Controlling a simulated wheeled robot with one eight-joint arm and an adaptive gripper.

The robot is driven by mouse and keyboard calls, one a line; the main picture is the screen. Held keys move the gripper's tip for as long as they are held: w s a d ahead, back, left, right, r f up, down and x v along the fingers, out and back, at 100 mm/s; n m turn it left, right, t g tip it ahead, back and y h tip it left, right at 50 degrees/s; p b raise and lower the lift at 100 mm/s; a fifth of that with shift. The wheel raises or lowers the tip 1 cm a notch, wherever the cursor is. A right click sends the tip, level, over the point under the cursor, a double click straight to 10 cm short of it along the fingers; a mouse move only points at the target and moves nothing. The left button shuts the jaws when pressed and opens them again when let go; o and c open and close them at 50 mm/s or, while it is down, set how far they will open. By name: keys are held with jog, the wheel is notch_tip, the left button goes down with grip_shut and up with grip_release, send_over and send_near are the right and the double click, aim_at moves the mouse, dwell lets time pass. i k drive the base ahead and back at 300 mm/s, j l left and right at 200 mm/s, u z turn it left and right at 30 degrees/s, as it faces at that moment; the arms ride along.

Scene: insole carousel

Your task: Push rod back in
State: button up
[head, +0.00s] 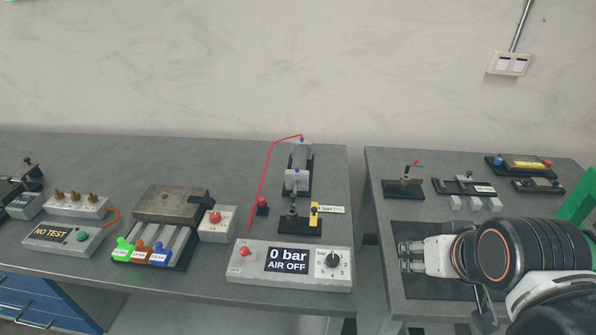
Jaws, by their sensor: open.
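A grey pneumatic cylinder (300,160) with blue fittings stands on a black base at the back of the left table. A thin red tube (262,180) runs from its far fitting down to the left. In front of it is a small black fixture (288,222) with a dark post and a yellow part (314,215). The rod is too small to make out clearly. The control box (290,262) in front reads "0 bar AIR OFF". My gripper (404,256) is open and empty above the right table, pointing left, well to the right of the cylinder.
Left of the control box are a white box with a red button (217,222), coloured levers (145,254) and a "NO TEST" box (52,238). A gap separates the tables. Small fixtures (404,185) stand behind my gripper on the right table (385,160).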

aim_at(293, 196)
jog(key=i+j+u, duration=0.1)
jog(key=u, duration=0.25)
jog(key=i+u, duration=0.35)
